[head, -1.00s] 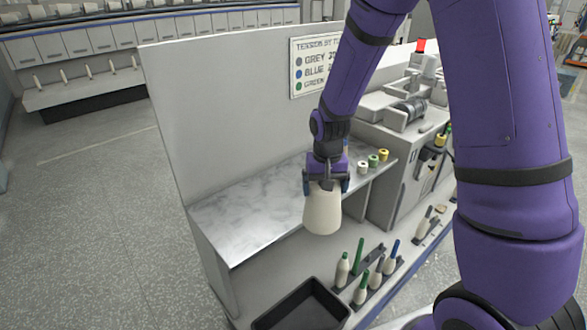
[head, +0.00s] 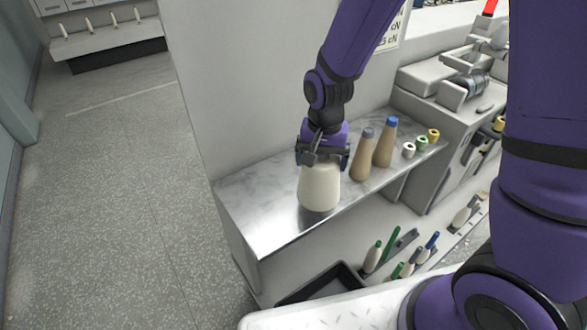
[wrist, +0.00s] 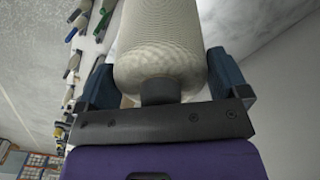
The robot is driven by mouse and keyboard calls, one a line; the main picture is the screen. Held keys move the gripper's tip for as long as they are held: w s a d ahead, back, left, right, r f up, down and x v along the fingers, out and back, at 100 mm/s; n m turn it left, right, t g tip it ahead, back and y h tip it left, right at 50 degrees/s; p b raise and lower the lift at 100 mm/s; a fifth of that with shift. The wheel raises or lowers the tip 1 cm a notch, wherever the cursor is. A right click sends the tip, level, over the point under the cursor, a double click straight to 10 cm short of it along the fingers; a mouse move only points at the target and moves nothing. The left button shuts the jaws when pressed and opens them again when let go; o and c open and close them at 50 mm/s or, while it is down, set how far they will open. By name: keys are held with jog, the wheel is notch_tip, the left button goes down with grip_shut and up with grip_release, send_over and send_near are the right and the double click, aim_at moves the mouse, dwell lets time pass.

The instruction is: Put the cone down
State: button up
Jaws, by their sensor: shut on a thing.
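The cream yarn cone (head: 319,187) is upright, wide end down, below my gripper (head: 322,158) in the head view. My gripper is shut on the cone's narrow top. The cone is at the marble-look shelf (head: 262,207), near its front edge; I cannot tell whether its base touches the surface. In the wrist view the cone (wrist: 160,50) fills the space between the two blue-grey fingers (wrist: 163,80). Its wide end is out of sight there.
Two tan cones, one grey-tipped (head: 363,158) and one blue-tipped (head: 385,145), stand right of the held cone. Several small spools (head: 422,144) sit further right. The shelf's left part is clear.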

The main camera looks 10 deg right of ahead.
jog(key=w+a+f, duration=0.1)
jog(key=a+f, duration=0.3)
jog(key=a, duration=0.3)
jog(key=shift+w, duration=0.35)
jog(key=shift+f, duration=0.15)
jog(key=o, duration=1.2)
jog(key=shift+c, duration=0.2)
notch_tip(320, 180, up, 12)
